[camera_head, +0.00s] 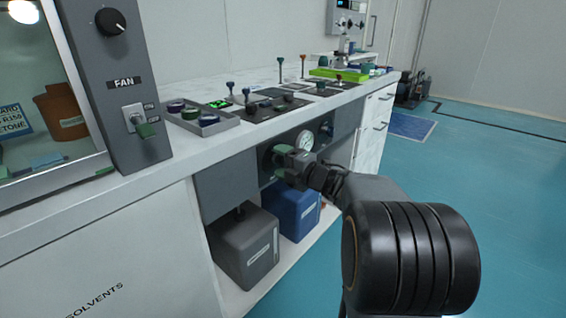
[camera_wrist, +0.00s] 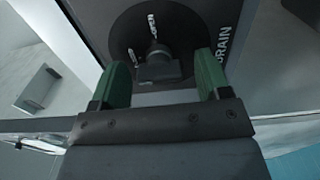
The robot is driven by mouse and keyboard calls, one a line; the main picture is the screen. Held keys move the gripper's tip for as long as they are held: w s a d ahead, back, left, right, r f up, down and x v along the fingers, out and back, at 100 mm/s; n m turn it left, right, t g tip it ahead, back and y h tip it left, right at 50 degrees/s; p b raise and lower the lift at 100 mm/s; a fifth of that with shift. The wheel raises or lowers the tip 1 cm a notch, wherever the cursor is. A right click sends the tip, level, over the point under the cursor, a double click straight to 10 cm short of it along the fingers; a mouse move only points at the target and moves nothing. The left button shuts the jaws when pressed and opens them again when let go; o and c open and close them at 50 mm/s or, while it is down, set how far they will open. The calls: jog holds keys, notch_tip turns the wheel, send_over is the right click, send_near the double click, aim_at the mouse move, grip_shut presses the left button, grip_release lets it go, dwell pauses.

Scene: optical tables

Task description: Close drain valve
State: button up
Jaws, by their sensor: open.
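In the wrist view the drain valve shows as a dark round plate (camera_wrist: 185,28) beside the word DRAIN. A dark handle (camera_wrist: 158,68) stands out from its middle. My gripper (camera_wrist: 160,80) has two green fingers, open, one on each side of the handle. I cannot tell whether either finger touches it. In the head view my gripper (camera_head: 283,160) is at the panel under the counter, left of a round white gauge (camera_head: 305,141). There the gripper and arm hide most of the valve.
A grey container (camera_head: 244,250) and a blue container (camera_head: 293,211) stand on the shelf below. The counter edge (camera_head: 240,121) overhangs the panel. Several small knobs and trays stand on the counter. A fan control panel (camera_head: 120,85) is at left. The floor at right is clear.

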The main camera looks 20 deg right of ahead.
jog(key=p+v, duration=0.3)
jog(key=v, duration=1)
jog(key=shift+s+p, duration=0.35)
jog(key=shift+d+r, duration=0.1)
